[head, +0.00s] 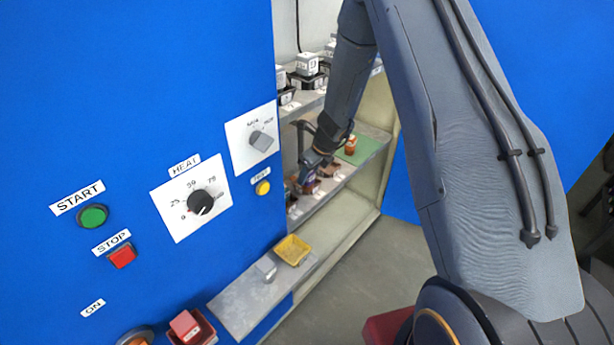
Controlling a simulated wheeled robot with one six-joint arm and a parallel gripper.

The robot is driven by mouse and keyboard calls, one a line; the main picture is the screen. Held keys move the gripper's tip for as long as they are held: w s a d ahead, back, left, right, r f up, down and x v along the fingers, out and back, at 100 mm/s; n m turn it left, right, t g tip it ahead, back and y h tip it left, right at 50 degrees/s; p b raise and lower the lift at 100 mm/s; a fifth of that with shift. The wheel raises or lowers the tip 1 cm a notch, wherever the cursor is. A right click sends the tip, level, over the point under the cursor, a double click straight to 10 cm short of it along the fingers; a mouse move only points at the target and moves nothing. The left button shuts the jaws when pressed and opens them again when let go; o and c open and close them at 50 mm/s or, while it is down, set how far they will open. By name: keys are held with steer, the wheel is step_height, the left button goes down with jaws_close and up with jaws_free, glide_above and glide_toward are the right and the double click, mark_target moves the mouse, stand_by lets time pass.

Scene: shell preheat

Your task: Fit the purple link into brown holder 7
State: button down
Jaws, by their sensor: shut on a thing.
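My gripper (310,180) is inside the open bay of the blue cabinet, low over the middle shelf. It is shut on a small dark purple piece, the purple link (308,186), which is mostly hidden by the jaws. Brown holders (329,171) stand in a row along this shelf, close around and below the gripper. Their number labels are too small to read, so I cannot tell which is holder 7. I cannot tell whether the link touches a holder.
Black holders with white blocks (307,64) stand on the upper shelf. A green mat (360,149) with an orange-brown piece (350,144) lies right of the gripper. A yellow tray (292,249) and a grey block (265,268) are on the lower ledge. The cabinet panel (130,160) borders the bay.

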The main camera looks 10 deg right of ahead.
steer(key=shift+f, duration=0.3)
steer(key=shift+f, duration=0.15)
steer(key=c, duration=1.4)
jaws_free()
steer(key=shift+o, duration=0.2)
